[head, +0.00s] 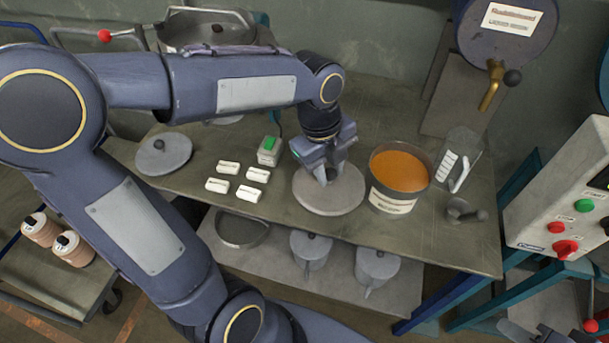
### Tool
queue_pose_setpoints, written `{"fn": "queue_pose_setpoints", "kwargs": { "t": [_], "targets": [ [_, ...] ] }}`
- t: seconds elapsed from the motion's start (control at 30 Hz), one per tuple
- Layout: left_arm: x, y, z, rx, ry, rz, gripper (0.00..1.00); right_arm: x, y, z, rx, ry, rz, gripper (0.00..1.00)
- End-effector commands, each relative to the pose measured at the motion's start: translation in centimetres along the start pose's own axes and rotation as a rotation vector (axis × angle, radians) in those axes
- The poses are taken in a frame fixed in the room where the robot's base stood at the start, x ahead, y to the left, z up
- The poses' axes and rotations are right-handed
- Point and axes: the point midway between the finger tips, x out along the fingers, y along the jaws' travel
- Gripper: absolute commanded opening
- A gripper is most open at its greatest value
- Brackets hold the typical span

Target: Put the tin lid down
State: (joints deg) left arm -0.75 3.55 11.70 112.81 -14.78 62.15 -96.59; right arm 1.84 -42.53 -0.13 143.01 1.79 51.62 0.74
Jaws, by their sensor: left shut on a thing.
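A round grey tin lid (328,200) is in the middle of the table, left of the open tin. My left gripper (327,178) comes down from above and is shut on the lid at its middle; the gripper hides the part it grips. The lid looks level and at or very near the table top; I cannot tell if it touches. The open tin (393,197) has a white label and holds an orange mass.
Another grey lid with a knob (170,160) lies on the table at the left. Several white blocks (227,167) and a small box with a green top (269,152) lie between.

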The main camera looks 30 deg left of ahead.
Motion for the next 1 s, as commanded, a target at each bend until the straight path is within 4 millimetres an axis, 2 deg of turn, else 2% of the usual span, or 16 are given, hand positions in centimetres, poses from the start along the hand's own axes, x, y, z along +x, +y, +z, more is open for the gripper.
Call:
{"fn": "queue_pose_setpoints", "kwargs": {
  "t": [0.1, 0.2, 0.33, 0.57, 0.8, 1.0],
  "targets": [
    [0.9, 0.3, 3.3, -0.009, 0.0, 0.003, 0.01, -0.4, -0.2, -0.2, 0.0, 0.0, 0.0, 0.36],
    [3.0, 0.7, 4.9, -0.005, 0.002, 0.006, 0.01, -0.3, -0.1, -0.2, 0.0, 0.0, 0.0, 0.36],
    [4.6, 0.8, 6.5, -0.003, 0.001, 0.003, 0.01, -0.4, -0.2, -0.2, 0.0, 0.0, 0.0, 0.36],
    [6.0, 1.0, 7.9, -0.001, 0.0, 0.002, 0.01, -0.4, -0.2, -0.2, 0.0, 0.0, 0.0, 0.36],
    [9.1, 1.4, 8.5, 0.0, 0.001, 0.002, 0.01, -0.3, -0.1, -0.1, 0.0, 0.0, 0.0, 0.36],
    [9.2, 1.4, 8.5, 0.0, -0.001, -0.001, 0.01, -0.3, -0.1, -0.1, 0.0, 0.0, 0.0, 0.36]
  ]
}}
